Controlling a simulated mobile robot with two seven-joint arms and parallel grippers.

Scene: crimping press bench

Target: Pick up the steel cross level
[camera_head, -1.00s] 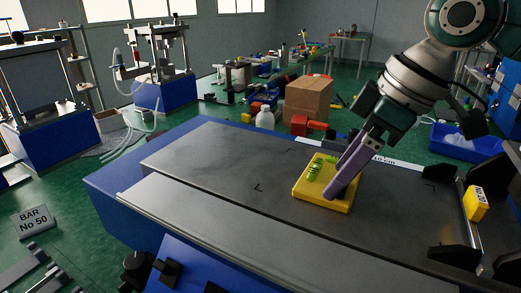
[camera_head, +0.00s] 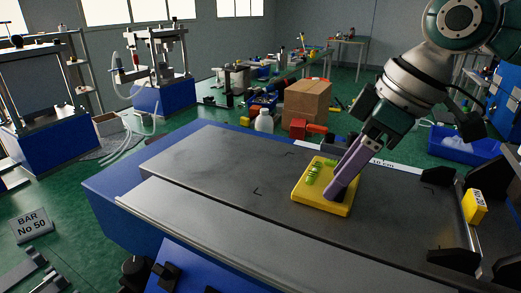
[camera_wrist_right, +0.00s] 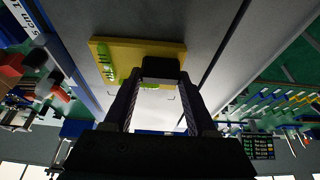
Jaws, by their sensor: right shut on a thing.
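The cross level shows as a yellow square plate (camera_head: 312,197) with green vials on the dark bench top. In the right wrist view its yellow plate (camera_wrist_right: 120,50) lies beyond my fingers, with green vials along two sides. A dark block (camera_wrist_right: 162,68) stands on it between my fingertips. My right gripper (camera_head: 337,190) comes down from the upper right, its purple fingers shut on this block. The fingers hide part of the plate in the head view. I cannot make out any gap between plate and bench. My left gripper is not in view.
The grey bench top (camera_head: 215,160) is clear to the left of the level. Black brackets (camera_head: 455,262) and a yellow block (camera_head: 474,206) stand at its right end. A cardboard box (camera_head: 307,103), a white bottle (camera_head: 264,121) and a red object (camera_head: 299,128) are behind the bench.

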